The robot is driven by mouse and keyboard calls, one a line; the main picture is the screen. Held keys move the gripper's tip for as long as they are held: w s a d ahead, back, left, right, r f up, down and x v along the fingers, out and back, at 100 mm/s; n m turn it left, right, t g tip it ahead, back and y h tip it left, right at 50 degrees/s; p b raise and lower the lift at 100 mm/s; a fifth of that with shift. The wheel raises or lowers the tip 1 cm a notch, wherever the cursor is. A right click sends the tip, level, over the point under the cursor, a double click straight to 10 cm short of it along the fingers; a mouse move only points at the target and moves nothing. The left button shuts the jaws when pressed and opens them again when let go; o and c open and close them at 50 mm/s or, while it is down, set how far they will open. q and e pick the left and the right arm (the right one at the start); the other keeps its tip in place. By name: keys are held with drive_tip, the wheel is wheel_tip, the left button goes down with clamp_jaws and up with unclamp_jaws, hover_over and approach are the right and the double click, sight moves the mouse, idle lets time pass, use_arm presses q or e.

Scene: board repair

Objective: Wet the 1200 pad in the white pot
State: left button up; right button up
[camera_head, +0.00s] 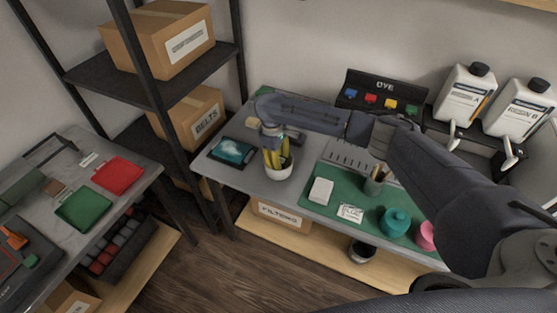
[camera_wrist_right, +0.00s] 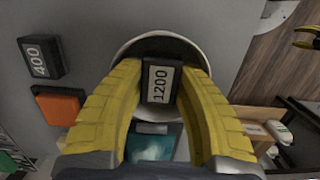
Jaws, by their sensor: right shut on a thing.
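The white pot (camera_head: 279,173) stands on the grey part of the bench; in the right wrist view its rim (camera_wrist_right: 190,43) shows around and behind the pad. My right gripper (camera_head: 276,158) points down at the pot, its yellow fingers at the opening. It is shut on the 1200 pad (camera_wrist_right: 158,82), a dark block with a white label, held between the fingertips. The pad is hidden in the head view. I cannot tell how deep it sits in the pot. A yellow and black piece at the wrist view's right edge looks like my left gripper (camera_wrist_right: 306,38); its jaws are unclear.
Near the pot lie a 400 pad (camera_wrist_right: 40,58), an orange block (camera_wrist_right: 60,105) and a dark tray with a teal picture (camera_head: 232,151). A green mat (camera_head: 318,213) to the right holds a white block (camera_head: 320,190), a brush cup and a teal jar (camera_head: 395,222). Shelving stands left.

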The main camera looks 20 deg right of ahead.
drive_tip(key=shift+r, duration=0.1)
drive_tip(key=shift+r, duration=3.5)
drive_tip(key=shift+r, duration=0.1)
wheel_tip(320, 180, up, 4)
drive_tip(key=shift+f, duration=0.1)
idle(0.3)
idle(0.6)
